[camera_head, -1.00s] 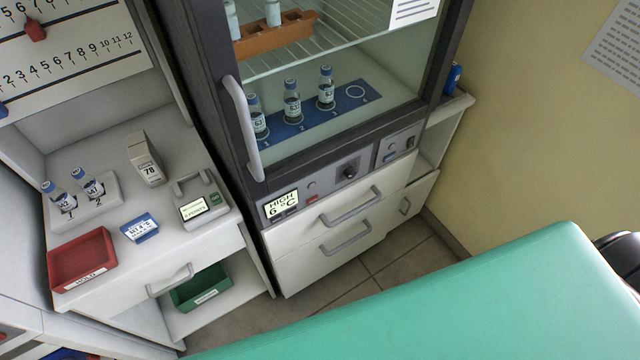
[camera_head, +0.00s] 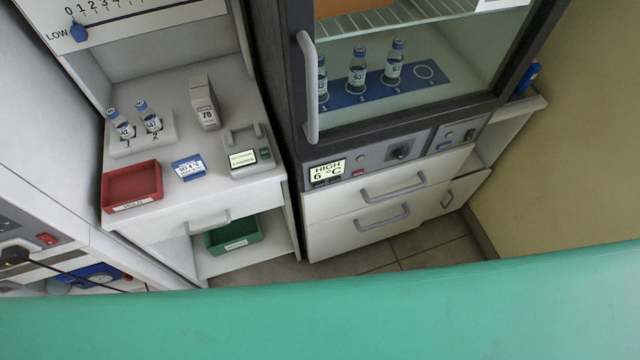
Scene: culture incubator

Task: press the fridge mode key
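The fridge is a dark-framed cabinet with a glass door (camera_head: 470,75) and a vertical grey handle (camera_head: 308,90) on the door's left side. Below the door is its control strip (camera_head: 378,170). The lit display (camera_head: 327,172) on the strip reads HIGH, 6 °C. To its right are a small red button (camera_head: 358,173) and a dark round knob (camera_head: 401,152). A second panel (camera_head: 459,136) further right has a blue control and a dark one. The labels on the keys are too small to read, so I cannot tell which is the mode key. Neither gripper is in view.
Left of the fridge, a bench holds two vials in a white rack (camera_head: 155,141), a red tray (camera_head: 106,185), a blue label block (camera_head: 188,168) and a grey device (camera_head: 262,167). A large teal-green surface (camera_head: 330,315) fills the bottom. Some floor (camera_head: 425,245) shows below the fridge.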

